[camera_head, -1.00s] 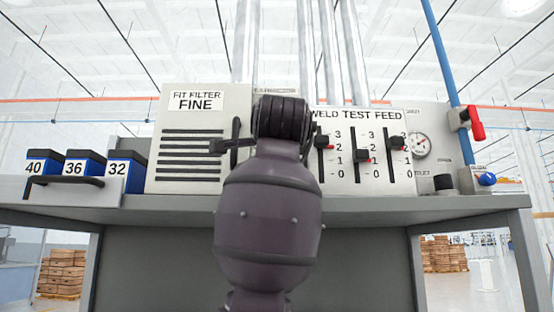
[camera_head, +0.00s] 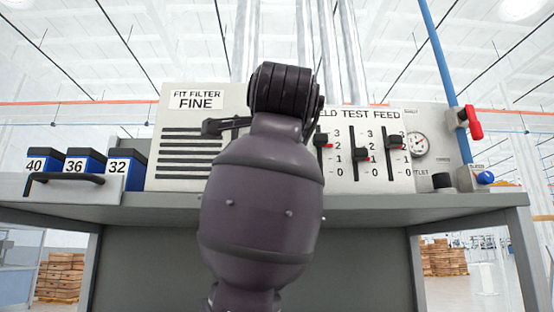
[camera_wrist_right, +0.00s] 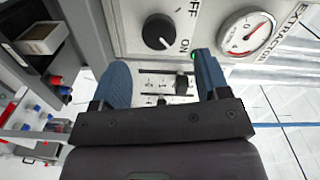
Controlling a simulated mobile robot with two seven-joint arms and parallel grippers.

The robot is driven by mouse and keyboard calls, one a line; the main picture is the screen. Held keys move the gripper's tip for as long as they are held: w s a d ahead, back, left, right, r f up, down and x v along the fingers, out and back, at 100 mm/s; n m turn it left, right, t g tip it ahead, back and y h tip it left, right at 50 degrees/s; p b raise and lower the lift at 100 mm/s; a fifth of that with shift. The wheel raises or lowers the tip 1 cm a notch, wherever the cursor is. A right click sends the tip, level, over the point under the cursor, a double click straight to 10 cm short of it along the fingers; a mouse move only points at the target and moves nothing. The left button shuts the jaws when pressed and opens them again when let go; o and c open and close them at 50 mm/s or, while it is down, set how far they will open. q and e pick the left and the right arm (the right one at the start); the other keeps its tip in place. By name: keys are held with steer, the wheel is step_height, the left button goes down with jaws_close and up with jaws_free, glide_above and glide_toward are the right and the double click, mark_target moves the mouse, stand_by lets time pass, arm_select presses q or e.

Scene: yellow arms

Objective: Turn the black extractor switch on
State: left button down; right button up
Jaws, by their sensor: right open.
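The black extractor switch (camera_wrist_right: 158,31) is a round knob on a pale panel in the right wrist view, with OFF and ON printed to its right. A small pale mark shows near its lower edge; I cannot tell its exact setting. My right gripper (camera_wrist_right: 163,78) is open and empty. Its two blue fingers are spread below the knob in the picture, apart from it. My left gripper is not in view.
In the head view, weld test feed sliders (camera_head: 360,150) are right of my arm, a filter unit (camera_head: 175,172) left. Numbered boxes (camera_head: 84,165) stand further left. A red-handled valve (camera_head: 474,122) is at right.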

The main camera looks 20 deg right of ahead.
steer(key=shift+b+v, duration=0.3)
steer(key=shift+v, duration=2.25)
